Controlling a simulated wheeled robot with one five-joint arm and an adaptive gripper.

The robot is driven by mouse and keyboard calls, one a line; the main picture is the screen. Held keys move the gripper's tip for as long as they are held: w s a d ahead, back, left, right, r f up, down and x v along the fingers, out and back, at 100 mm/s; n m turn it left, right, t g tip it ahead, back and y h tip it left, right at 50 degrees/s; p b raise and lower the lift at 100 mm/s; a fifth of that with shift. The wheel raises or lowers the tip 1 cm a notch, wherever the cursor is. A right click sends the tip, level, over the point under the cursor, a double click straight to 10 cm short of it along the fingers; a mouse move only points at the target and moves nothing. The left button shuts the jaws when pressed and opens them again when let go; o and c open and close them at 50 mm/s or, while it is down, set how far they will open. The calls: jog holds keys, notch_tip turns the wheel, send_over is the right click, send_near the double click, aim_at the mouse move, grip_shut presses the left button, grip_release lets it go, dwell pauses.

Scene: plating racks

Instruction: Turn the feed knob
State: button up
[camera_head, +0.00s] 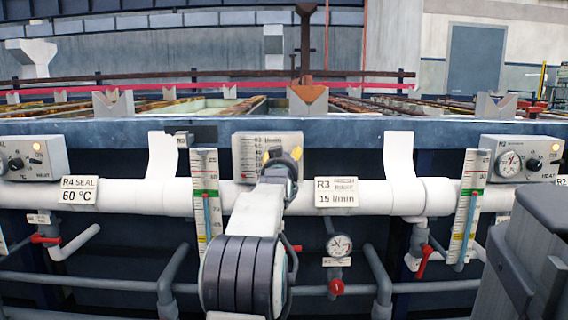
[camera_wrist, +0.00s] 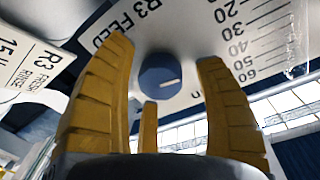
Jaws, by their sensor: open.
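The feed knob (camera_wrist: 158,84) is a round blue-grey dial with a short pale mark. It is on a light panel (camera_wrist: 185,25) lettered R3 FEED, with a scale of numbers at the right. My gripper (camera_wrist: 164,58) is open. Its yellow ribbed fingers stand left and right of the knob in the wrist view, with a thinner yellow finger below it. I cannot tell whether they touch the knob. In the head view my gripper (camera_head: 281,158) is in front of the panel (camera_head: 249,142) and hides the knob.
A white pipe (camera_head: 120,193) runs across below the panel, with an R3 15 l/min label (camera_head: 337,192). Gauge strips (camera_head: 206,195) stand at both sides. A round gauge (camera_head: 339,245) and a red-handled valve (camera_head: 336,287) are lower right. Heater boxes (camera_head: 521,158) flank the panel.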

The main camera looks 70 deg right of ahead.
jog(key=shift+c, duration=0.2)
jog(key=c, duration=1.2)
jog(key=shift+r, duration=0.1)
jog(key=shift+m+p, duration=0.8)
jog(key=shift+m, duration=1.8)
jog(key=shift+w+r, duration=0.1)
jog(key=o, duration=1.2)
jog(key=shift+y, duration=0.3)
jog(key=shift+o, duration=0.2)
